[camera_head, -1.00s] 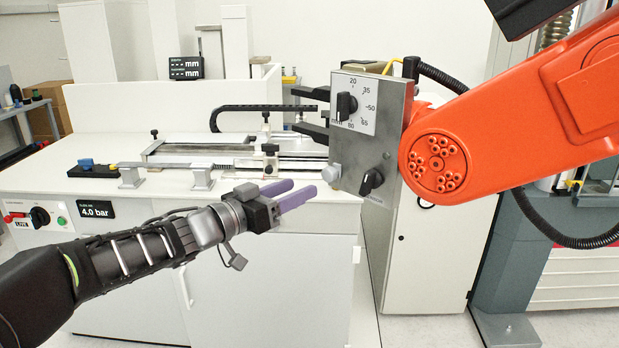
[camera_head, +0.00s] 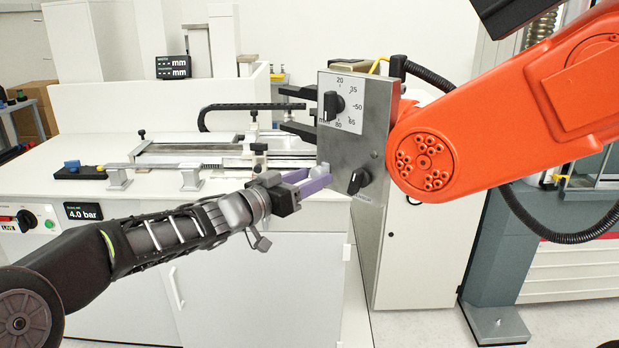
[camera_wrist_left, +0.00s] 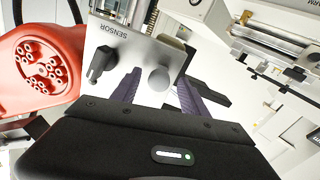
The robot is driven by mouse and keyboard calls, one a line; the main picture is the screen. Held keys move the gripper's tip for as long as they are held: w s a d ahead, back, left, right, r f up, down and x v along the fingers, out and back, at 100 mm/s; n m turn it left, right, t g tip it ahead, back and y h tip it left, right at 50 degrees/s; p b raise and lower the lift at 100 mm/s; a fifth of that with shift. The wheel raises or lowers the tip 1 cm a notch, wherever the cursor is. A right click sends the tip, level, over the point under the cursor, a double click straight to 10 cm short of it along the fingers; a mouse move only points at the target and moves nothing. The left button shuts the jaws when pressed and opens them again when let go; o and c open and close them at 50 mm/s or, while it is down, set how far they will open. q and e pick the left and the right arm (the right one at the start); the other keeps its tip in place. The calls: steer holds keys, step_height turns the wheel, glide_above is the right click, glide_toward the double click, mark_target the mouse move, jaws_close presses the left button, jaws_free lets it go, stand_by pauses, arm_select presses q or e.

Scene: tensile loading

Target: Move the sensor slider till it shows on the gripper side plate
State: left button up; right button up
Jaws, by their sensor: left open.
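The gripper side plate (camera_head: 374,140) is a grey metal plate on the orange arm, with a dial panel (camera_head: 355,85) facing me. A round grey knob (camera_head: 318,169), which looks like the sensor slider, sticks out at its lower left edge. My right gripper is out of view.
A black rotary knob (camera_head: 359,181) is close to the right of my fingers, and another (camera_head: 333,104) is above. The orange arm (camera_head: 500,120) fills the right. Behind is a white bench (camera_head: 150,205) with a rail fixture (camera_head: 190,160).

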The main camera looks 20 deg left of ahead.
arm_select(q)
jaws_close()
stand_by(0.6)
steer(key=shift+r, duration=0.1)
stand_by(0.8)
